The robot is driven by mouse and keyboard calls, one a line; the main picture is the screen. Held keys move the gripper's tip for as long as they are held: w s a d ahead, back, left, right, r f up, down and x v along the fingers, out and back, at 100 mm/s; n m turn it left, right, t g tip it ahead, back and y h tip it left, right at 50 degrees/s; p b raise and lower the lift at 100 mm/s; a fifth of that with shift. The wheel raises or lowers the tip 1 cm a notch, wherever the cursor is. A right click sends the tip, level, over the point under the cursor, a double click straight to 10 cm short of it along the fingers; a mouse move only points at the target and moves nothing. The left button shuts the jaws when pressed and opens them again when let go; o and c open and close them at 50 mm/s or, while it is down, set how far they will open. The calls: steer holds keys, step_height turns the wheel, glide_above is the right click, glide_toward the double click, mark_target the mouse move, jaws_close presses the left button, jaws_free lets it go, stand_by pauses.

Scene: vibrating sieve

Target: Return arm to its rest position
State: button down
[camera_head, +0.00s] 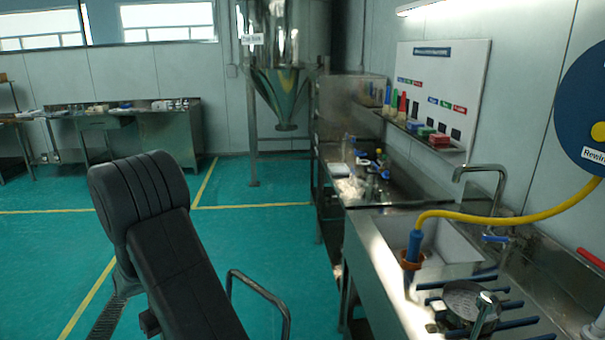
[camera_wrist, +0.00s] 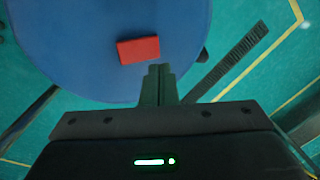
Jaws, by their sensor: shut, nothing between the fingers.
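My gripper (camera_wrist: 160,70) shows in the wrist view with its two dark fingers together, shut and empty. It points at a blue round surface (camera_wrist: 80,60), close to its lower right edge. A flat red rectangular piece (camera_wrist: 138,50) lies on that surface, just left of and beyond the fingertips, and appears apart from them. My gripper is not visible in the head view.
Green floor with yellow lines (camera_wrist: 290,100) and a dark floor grate (camera_wrist: 235,60) surrounds the blue surface. In the head view, a steel sink bench (camera_head: 375,270) with a yellow hose (camera_head: 520,212) stands right. A steel hopper (camera_head: 280,85) stands at the back. The left floor has free room.

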steer(key=shift+w+d+r, duration=0.1)
steer(key=shift+w+r, duration=0.05)
steer(key=shift+r, duration=0.85)
steer(key=shift+w+d+r, duration=0.1)
steer(key=shift+r, duration=0.85)
steer(key=shift+f, duration=0.1)
